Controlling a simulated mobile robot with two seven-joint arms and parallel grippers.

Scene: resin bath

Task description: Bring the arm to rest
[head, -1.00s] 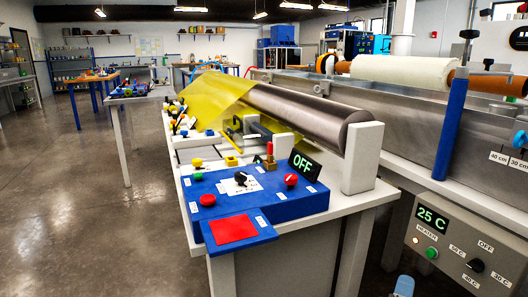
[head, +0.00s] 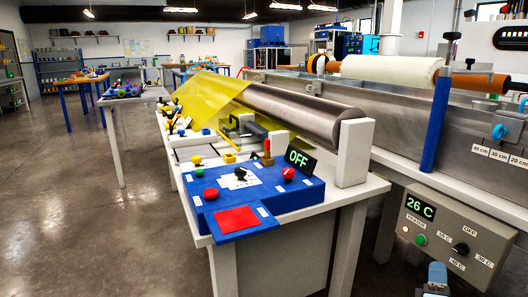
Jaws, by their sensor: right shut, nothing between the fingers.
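My right gripper (head: 437,280) shows only in part at the bottom edge of the head view, in front of the grey heater box. It is shut with nothing in it, and it touches nothing that I can see. The heater box (head: 488,262) carries a green display (head: 420,207) reading 26 C, a green button (head: 420,239) and a black knob (head: 461,248). The long metal bath (head: 395,130) runs above it. My left gripper is not in view.
A white bench (head: 361,193) at centre bears a blue control panel (head: 270,201), an OFF sign (head: 300,160), a dark roller (head: 285,110) and yellow film (head: 205,93). A blue post (head: 436,125) stands at the bath. The floor at left is clear.

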